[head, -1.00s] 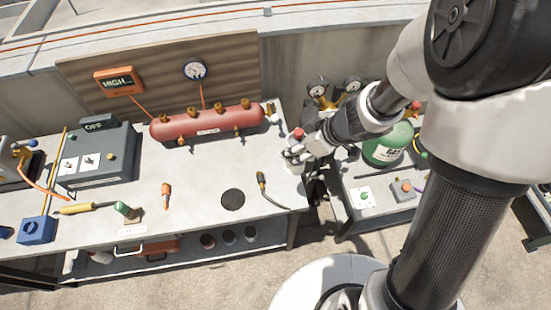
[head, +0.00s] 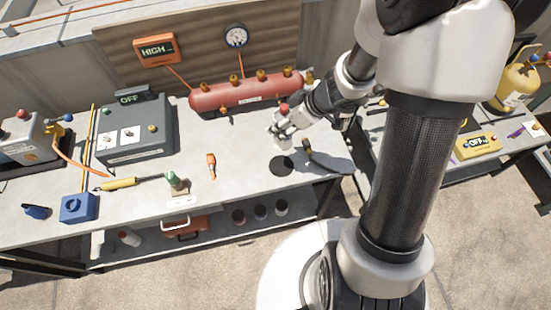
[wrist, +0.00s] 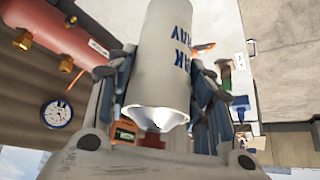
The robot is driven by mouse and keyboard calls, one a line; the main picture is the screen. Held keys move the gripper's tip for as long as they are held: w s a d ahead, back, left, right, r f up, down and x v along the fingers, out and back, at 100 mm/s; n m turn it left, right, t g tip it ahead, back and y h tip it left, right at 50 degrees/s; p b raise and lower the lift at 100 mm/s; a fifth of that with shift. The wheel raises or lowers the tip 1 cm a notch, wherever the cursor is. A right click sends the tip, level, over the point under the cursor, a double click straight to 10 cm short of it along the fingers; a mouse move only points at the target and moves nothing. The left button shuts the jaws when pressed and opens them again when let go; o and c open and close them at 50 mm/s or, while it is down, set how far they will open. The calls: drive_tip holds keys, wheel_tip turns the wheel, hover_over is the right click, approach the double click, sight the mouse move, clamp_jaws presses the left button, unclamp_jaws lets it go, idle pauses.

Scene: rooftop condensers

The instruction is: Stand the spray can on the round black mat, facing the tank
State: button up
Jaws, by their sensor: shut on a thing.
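My gripper (head: 282,127) is shut around a white spray can (head: 284,144) with a red nozzle on top. The can is upright, just behind the round black mat (head: 281,166) in the head view; its base appears above the bench, but the exact height is unclear. In the wrist view the can (wrist: 165,50) sits between both fingers (wrist: 160,98), with part of its blue lettering showing. The red tank (head: 240,93) lies at the back of the bench, behind the can; it also shows at upper left in the wrist view (wrist: 55,35).
A dark-tipped hose or tool (head: 310,152) lies right beside the mat. An orange-handled tool (head: 211,165), a green-topped item (head: 176,182) and a yellow-handled tool (head: 120,183) lie to the left. A grey control box (head: 135,135) stands farther left.

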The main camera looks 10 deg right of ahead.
wheel_tip(320, 180, down, 15)
drive_tip(key=b, duration=0.9)
drive_tip(key=shift+b, duration=0.35)
drive_tip(key=shift+a, duration=0.1)
drive_tip(key=shift+f, duration=0.15)
drive_tip(key=o, duration=1.3)
